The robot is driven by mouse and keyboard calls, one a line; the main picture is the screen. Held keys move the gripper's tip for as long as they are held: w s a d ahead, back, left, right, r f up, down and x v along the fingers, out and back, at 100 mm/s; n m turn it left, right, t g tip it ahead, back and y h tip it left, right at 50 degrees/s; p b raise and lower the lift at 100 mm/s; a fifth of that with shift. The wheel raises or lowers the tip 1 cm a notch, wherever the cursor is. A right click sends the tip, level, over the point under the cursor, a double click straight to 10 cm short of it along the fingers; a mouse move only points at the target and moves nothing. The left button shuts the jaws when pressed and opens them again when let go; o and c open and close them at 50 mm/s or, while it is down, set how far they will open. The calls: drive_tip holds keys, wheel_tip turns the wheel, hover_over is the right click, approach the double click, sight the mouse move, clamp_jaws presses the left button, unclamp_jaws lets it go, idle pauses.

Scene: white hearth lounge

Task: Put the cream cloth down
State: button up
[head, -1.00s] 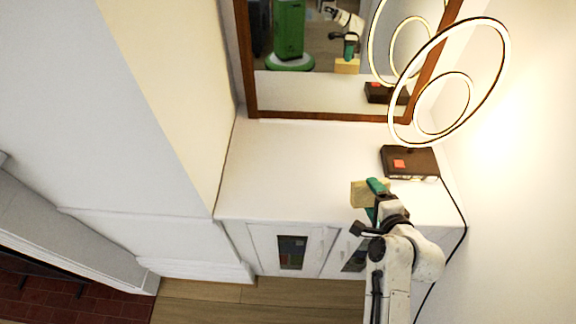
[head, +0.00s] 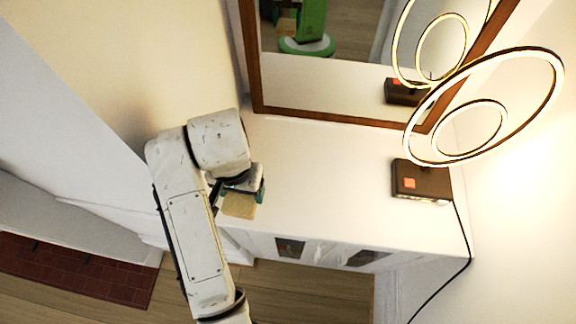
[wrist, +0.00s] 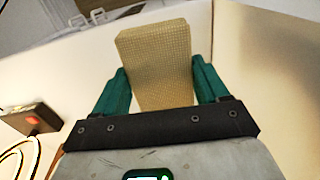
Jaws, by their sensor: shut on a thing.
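The cream cloth (wrist: 158,62) is a pale tan, block-shaped piece with a woven texture. In the wrist view it stands between the two green fingers of my gripper (wrist: 160,90), which is shut on it. In the head view the cloth (head: 239,204) shows below my gripper (head: 243,192), near the left front edge of the white cabinet (head: 325,190). My wrist hides part of the gripper there. I cannot tell whether the cloth touches the cabinet top.
A dark brown box (head: 421,181) with an orange patch sits on the cabinet's right end, below a ring lamp (head: 484,107). A wood-framed mirror (head: 330,85) stands at the back. The cabinet top between gripper and box is clear. A wall bounds the left.

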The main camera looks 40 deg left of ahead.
drive_tip(key=shift+s+a+r+n, duration=0.2)
drive_tip(key=shift+s+r+n, duration=0.15)
drive_tip(key=shift+s, duration=0.15)
drive_tip(key=shift+w+f+b, duration=0.3)
drive_tip(key=shift+w+b, duration=0.05)
drive_tip(key=b, duration=0.6)
approach(283, 179)
drive_tip(key=s+r, duration=0.2)
drive_tip(key=s, duration=0.2)
drive_tip(key=w+f, duration=0.1)
drive_tip(key=f, duration=0.1)
drive_tip(key=w+f, duration=0.1)
drive_tip(key=f, duration=0.1)
drive_tip(key=shift+w+a, duration=0.1)
drive_tip(key=shift+w, duration=0.25)
drive_tip(key=f, duration=0.1)
drive_tip(key=w+f+p, duration=0.1)
drive_tip(key=f, duration=0.1)
drive_tip(key=shift+w+f+p, duration=0.1)
drive_tip(key=shift+p, duration=0.2)
drive_tip(key=shift+f, duration=0.6)
drive_tip(key=o, duration=1.2)
